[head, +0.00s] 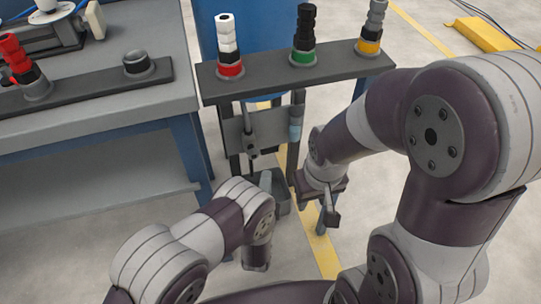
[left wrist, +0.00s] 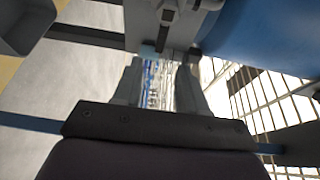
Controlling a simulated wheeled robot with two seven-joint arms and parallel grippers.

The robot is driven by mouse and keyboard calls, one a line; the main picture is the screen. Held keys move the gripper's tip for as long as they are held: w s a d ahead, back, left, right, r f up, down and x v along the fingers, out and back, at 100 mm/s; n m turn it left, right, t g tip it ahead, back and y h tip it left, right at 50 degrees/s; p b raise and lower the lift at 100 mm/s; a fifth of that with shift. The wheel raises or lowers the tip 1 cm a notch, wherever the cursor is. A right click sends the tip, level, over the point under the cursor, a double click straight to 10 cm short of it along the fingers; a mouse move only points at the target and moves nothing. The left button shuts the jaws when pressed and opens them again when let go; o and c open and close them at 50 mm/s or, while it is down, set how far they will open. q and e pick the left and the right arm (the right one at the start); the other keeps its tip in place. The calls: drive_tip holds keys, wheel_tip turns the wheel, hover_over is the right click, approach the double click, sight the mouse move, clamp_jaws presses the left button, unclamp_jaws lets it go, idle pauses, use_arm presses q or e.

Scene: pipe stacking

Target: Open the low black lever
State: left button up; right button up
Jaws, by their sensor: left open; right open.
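A grey panel (head: 238,136) hangs under the rack. A thin dark lever-like part (head: 252,153) shows low on its front; it is too small to tell its setting. In the left wrist view, the two fingers of my left gripper (left wrist: 157,68) are spread apart, below a grey panel (left wrist: 143,25) with a dark fitting on it. I cannot tell whether that fitting is the lever, and I see nothing clearly gripped. In the head view, the left gripper's fingers are hard to make out. My right gripper (head: 328,208) is open, pointing down right of the panel.
The rack (head: 265,77) carries pipe stacks on red, green and yellow bases. A grey bin (head: 281,197) stands below the panel. A blue barrel (head: 266,35) is behind the rack. A workbench (head: 95,120) stands at left. Yellow-lined floor lies between.

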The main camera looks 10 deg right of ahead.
sight(270, 152)
use_arm(q)
drive_tip(key=b+x, duration=0.6)
drive_tip(key=x, duration=0.6)
drive_tip(key=shift+f, duration=0.1)
drive_tip(key=shift+w, duration=0.25)
drive_tip(key=shift+c, duration=0.3)
clamp_jaws()
